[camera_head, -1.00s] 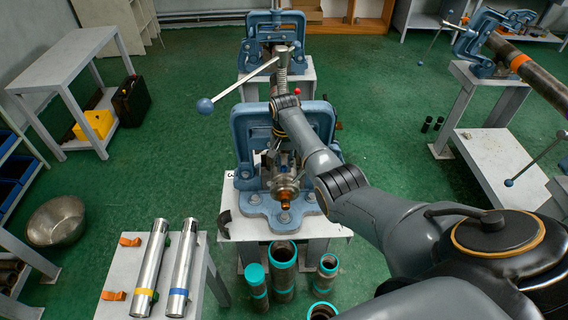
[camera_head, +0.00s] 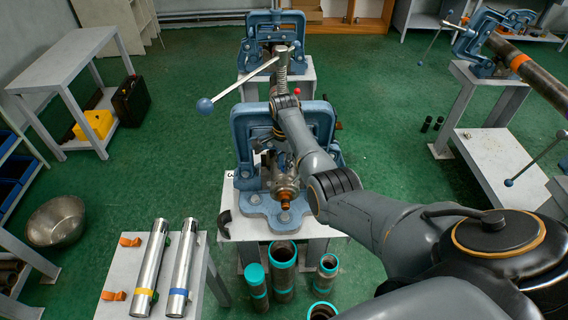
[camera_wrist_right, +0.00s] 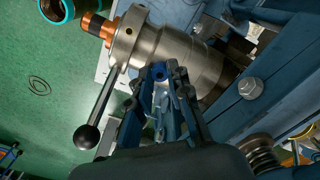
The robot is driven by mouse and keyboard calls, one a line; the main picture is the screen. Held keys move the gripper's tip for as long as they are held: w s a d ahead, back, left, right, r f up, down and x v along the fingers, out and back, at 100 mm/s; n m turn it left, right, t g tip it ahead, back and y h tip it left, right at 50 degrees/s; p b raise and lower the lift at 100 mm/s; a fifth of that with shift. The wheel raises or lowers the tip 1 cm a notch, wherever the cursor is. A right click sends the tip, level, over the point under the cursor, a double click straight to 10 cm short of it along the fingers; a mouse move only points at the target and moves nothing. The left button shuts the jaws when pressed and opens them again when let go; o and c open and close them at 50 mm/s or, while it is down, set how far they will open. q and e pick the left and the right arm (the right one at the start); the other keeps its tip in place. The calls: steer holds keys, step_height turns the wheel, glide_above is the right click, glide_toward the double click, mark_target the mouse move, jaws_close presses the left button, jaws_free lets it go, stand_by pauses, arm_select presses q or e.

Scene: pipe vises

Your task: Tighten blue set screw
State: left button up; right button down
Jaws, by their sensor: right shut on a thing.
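The blue set screw (camera_wrist_right: 159,72) shows as a small blue piece at the side of a silver cylindrical fitting (camera_wrist_right: 172,52). My right gripper (camera_wrist_right: 163,78) is shut on it, with its fingertips up against the fitting in the wrist view. The fitting has a copper-coloured nose and a lever with a black ball. In the head view the fitting (camera_head: 286,184) sits in the blue pipe vise (camera_head: 245,128), and my right arm reaches down over it. The fingertips are mostly hidden there. My left gripper is not in view.
Several teal-rimmed pipes (camera_head: 283,262) stand in front of the vise stand. Two silver tubes (camera_head: 150,260) lie on a table (camera_head: 120,275) at lower left. A vise lever with a ball end (camera_head: 205,106) sticks out left. Open green floor lies to the left.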

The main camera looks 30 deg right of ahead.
steer(key=shift+w+d+r, duration=0.15)
steer(key=shift+w+r, duration=0.1)
steer(key=shift+r, duration=0.1)
steer(key=c, duration=1.3)
jaws_free()
steer(key=shift+s, duration=0.1)
steer(key=shift+o, duration=0.2)
steer(key=shift+s+f, duration=0.1)
step_height(320, 180, up, 12)
